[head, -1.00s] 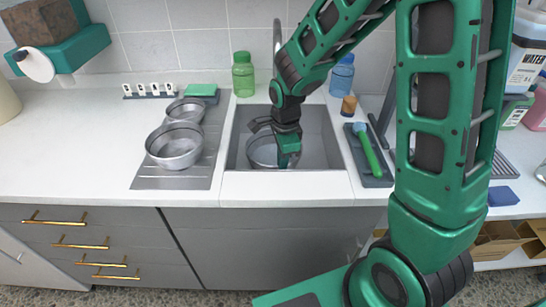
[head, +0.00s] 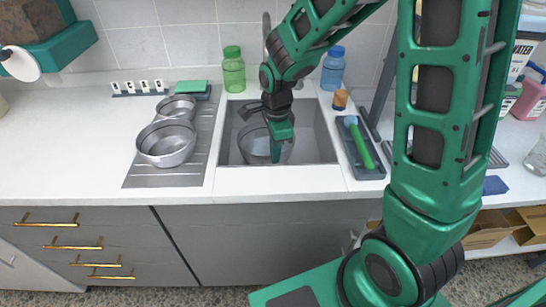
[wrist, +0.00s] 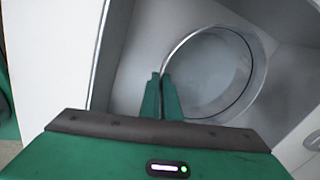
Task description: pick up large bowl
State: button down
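A round grey metal bowl (head: 251,146) is in the sink basin and also shows in the wrist view (wrist: 222,72). My gripper (head: 276,150) reaches down into the sink at the bowl's near right side. In the wrist view, the two green fingers (wrist: 161,92) are close together at the bowl's rim, with the rim running between their tips. Another wide metal bowl (head: 166,143) stands on the drain mat left of the sink, with a smaller metal bowl (head: 177,106) behind it. The fingers partly hide the sink bowl's wall.
The sink (head: 318,140) has walls close around my gripper. A green bottle (head: 233,72) and a blue bottle (head: 333,70) stand behind it. A tray (head: 358,158) with a green-handled brush (head: 362,146) lies right. The counter left of the drain mat (head: 150,181) is clear.

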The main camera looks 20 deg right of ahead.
notch_tip(320, 180, up, 16)
jog(key=shift+f, duration=0.2)
